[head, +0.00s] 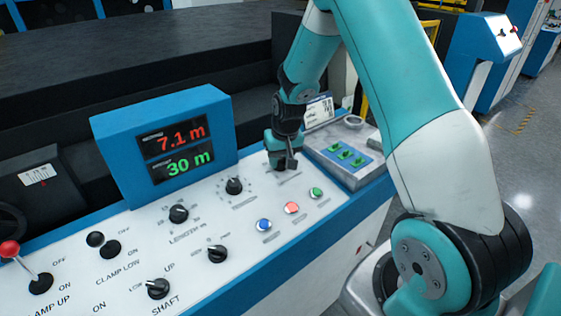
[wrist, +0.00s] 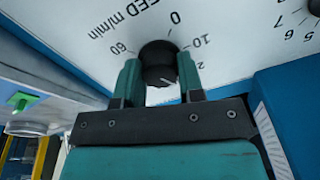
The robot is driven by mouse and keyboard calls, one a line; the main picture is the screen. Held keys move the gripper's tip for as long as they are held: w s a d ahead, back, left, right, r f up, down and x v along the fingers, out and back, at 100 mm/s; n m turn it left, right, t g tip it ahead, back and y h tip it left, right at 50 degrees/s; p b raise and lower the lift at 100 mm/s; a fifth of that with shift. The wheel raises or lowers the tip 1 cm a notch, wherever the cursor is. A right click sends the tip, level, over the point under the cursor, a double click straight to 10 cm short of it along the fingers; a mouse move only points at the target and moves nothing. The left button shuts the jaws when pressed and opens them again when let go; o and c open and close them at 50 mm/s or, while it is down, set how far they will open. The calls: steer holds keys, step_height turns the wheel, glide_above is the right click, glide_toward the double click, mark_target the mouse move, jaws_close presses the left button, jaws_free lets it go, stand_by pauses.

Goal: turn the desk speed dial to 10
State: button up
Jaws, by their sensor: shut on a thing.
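The speed dial is a black round knob (wrist: 157,58) on the white desk panel. In the wrist view its printed scale reads "SPEED m/min", with 0, 10 and 60 legible and a partly hidden mark starting with 2. My gripper (wrist: 160,72) has one finger on each side of the knob and is shut on it. A small light mark shows on the knob's lower right, but its exact reading is unclear. In the head view my gripper (head: 281,162) points down at the panel's right part and hides most of the dial.
A blue display box (head: 165,145) reads 7.1 m in red and 30 m in green. Another knob (head: 234,186) stands left of my gripper. Blue (head: 264,225), red (head: 292,208) and green (head: 316,192) buttons lie in front. A grey box with green switches (head: 343,154) is close on the right.

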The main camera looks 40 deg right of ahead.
steer(key=n+b, duration=0.1)
steer(key=n, duration=0.5)
steer(key=n+b, duration=0.1)
steer(key=n, duration=0.5)
steer(key=shift+n, duration=0.3)
stand_by(0.4)
steer(key=o, duration=0.9)
steer(key=shift+r+b, duration=0.1)
steer(key=shift+b, duration=0.2)
steer(key=s+r, duration=0.1)
steer(key=r, duration=0.4)
steer(key=s+r+b, duration=0.1)
steer(key=r, duration=0.5)
steer(key=s+r+b, duration=0.1)
steer(key=r, duration=0.5)
steer(key=shift+d, duration=0.1)
